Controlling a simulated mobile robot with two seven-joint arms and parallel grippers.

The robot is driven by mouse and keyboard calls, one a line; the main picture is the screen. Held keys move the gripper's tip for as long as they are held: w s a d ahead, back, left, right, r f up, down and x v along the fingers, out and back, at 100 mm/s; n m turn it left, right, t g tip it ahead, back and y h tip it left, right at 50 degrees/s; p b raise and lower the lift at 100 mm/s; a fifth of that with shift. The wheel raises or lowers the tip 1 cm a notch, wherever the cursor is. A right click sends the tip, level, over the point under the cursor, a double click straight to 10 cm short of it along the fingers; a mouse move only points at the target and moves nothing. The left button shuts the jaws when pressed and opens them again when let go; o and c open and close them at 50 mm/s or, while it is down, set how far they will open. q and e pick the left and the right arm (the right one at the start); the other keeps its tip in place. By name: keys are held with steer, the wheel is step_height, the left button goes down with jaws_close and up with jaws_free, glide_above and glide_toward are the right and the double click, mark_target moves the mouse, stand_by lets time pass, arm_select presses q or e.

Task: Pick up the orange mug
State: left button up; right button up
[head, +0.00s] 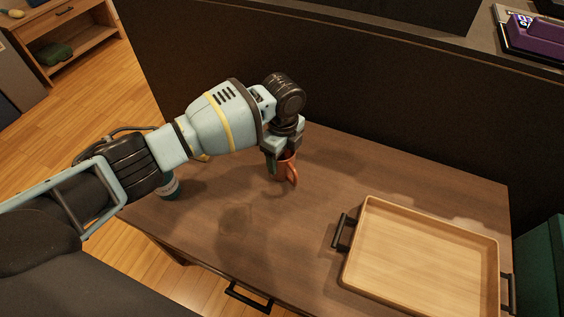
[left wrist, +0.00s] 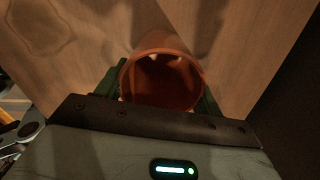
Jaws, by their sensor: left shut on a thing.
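The orange mug (head: 291,174) is at the back left part of the brown table, with its handle toward the lower right in the head view. My left gripper (head: 281,165) comes down over it from above and is shut on it. In the left wrist view the mug (left wrist: 162,80) shows its round open rim between the two dark green fingers. The mug looks upright and empty. I cannot tell whether its base touches the table. My right gripper is in neither view.
A wooden tray (head: 369,258) with black handles stands at the right of the table (head: 240,222). A teal and white object (head: 170,185) stands partly hidden under my left arm. A dark panel (head: 330,95) rises behind the table. The middle of the table is clear.

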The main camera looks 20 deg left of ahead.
arm_select(q)
steer(key=c, duration=0.4)
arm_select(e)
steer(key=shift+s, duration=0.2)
arm_select(q)
steer(key=shift+r, duration=0.1)
